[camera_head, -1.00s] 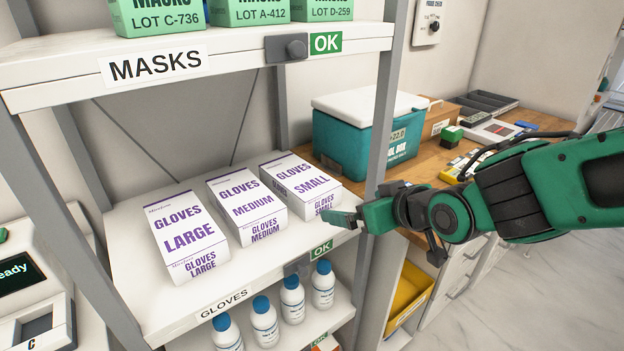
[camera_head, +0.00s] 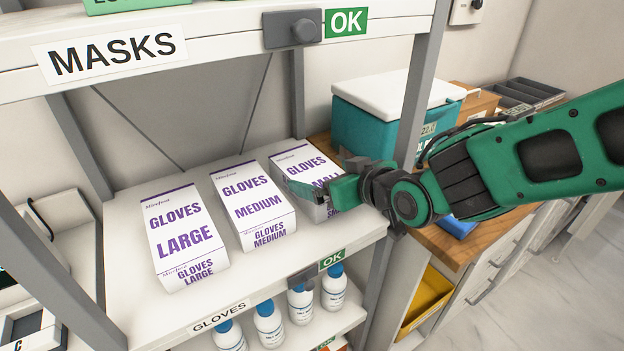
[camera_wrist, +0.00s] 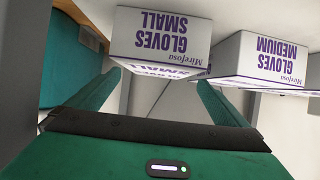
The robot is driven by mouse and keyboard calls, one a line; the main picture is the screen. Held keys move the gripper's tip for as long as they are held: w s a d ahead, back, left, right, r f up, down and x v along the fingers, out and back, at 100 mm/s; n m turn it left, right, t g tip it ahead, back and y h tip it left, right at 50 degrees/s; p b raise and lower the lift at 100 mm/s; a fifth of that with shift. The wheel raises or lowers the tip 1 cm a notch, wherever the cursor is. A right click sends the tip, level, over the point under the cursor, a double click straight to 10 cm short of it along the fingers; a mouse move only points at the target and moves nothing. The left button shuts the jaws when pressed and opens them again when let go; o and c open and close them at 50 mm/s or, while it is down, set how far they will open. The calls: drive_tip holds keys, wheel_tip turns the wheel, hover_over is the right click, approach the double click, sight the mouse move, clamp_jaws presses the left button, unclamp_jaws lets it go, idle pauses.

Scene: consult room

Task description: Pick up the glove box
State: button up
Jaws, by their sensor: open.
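Three white glove boxes with purple print stand in a row on the middle shelf (camera_head: 205,300): the large box (camera_head: 182,240) at left, the medium box (camera_head: 252,205) in the middle, the small box (camera_head: 300,160) at right. My gripper (camera_head: 318,188) is open and empty, in front of the small box and partly hiding it. In the wrist view, which looks upside down, the small box (camera_wrist: 160,38) lies ahead between and beyond my open fingers (camera_wrist: 160,85). The medium box (camera_wrist: 262,60) is to its right there. I cannot tell whether a finger touches the small box.
A shelf upright (camera_head: 418,95) stands close to my arm. The masks shelf (camera_head: 215,42) is overhead, and white bottles with blue caps (camera_head: 300,305) stand below. A teal cool box (camera_head: 375,125) sits on the wooden counter (camera_head: 455,245) at right.

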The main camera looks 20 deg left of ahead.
sight(315, 173)
drive_tip(key=shift+w+a+f, duration=0.3)
drive_tip(key=shift+w+f, duration=0.05)
drive_tip(key=shift+w, duration=0.15)
drive_tip(key=shift+w+a+f, duration=0.3)
drive_tip(key=shift+w+f, duration=0.05)
drive_tip(key=shift+w, duration=0.1)
drive_tip(key=shift+x, duration=2.5)
drive_tip(key=shift+s, duration=0.1)
drive_tip(key=shift+r, duration=0.1)
drive_tip(key=c, duration=1.2)
